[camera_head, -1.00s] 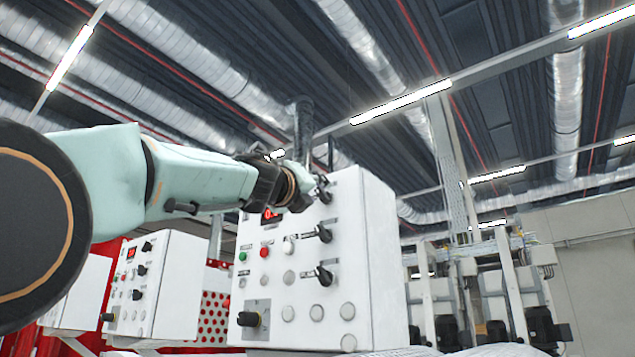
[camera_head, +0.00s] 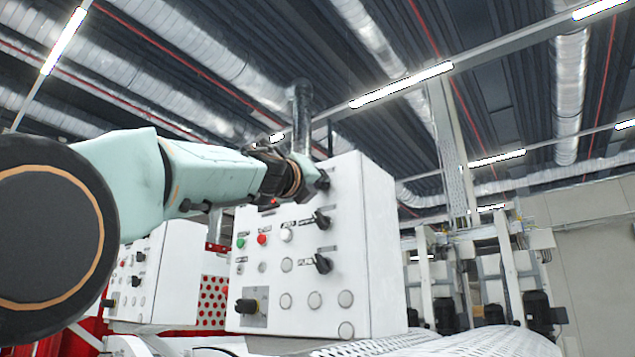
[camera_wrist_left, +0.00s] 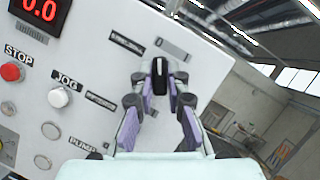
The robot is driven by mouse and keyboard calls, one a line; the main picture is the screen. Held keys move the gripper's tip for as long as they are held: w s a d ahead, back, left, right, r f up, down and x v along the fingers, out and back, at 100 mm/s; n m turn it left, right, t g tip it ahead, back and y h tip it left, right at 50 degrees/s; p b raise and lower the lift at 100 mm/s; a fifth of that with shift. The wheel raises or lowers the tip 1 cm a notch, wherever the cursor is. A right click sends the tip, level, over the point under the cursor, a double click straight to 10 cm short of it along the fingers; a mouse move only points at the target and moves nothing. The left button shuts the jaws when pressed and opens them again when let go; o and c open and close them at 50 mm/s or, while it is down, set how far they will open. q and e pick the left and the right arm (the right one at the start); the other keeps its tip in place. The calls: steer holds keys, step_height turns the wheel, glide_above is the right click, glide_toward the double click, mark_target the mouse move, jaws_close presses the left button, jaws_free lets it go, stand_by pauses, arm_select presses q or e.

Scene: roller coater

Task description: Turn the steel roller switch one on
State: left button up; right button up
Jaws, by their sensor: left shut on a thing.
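The white control box (camera_head: 366,260) stands in the middle of the head view, with black rotary switches down the right of its front face. My left gripper (camera_head: 318,178) is at the top switch, which it largely hides there. In the left wrist view my left gripper (camera_wrist_left: 160,92) has its two purple-padded fingers on either side of a black switch knob (camera_wrist_left: 160,76) and is shut on it. The knob stands lengthwise in the picture. The label beside it is too blurred to read. My right gripper is in neither view.
The box also carries a green button (camera_head: 240,242), a red STOP button (camera_wrist_left: 11,72), a white JOG button (camera_wrist_left: 59,97) and a red display (camera_wrist_left: 42,10). Two more black switches (camera_head: 321,218) sit below my gripper. A second control box (camera_head: 160,272) stands at left.

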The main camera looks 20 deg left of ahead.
arm_select(q)
steer(key=shift+d+f, duration=0.1)
jaws_close()
steer(key=shift+f+m, duration=0.15)
steer(key=shift+m, duration=0.25)
steer(key=shift+m+h+b, duration=0.3)
steer(key=shift+h+b, duration=0.1)
steer(key=m, duration=0.1)
steer(key=m+h+b, duration=0.1)
steer(key=shift+w+a+f+m+h, duration=0.1)
steer(key=shift+a+m+h, duration=0.1)
steer(key=shift+m+h, duration=0.15)
steer(key=m+h, duration=0.1)
steer(key=m, duration=0.3)
steer(key=shift+w+h+b, duration=0.1)
steer(key=shift+h+b, duration=0.2)
steer(key=shift+h, duration=0.05)
steer(key=shift+a+m+g+h+p, duration=0.1)
steer(key=shift+m+g+h+p, duration=0.45)
steer(key=shift+m, duration=1)
steer(key=shift+m+g+h+p, duration=0.25)
steer(key=shift+m+g+h, duration=0.25)
steer(key=shift+m+h, duration=0.75)
steer(key=shift+a+m+g+h+p, duration=0.1)
steer(key=shift+m+g+h+p, duration=0.4)
steer(key=shift+m, duration=1.35)
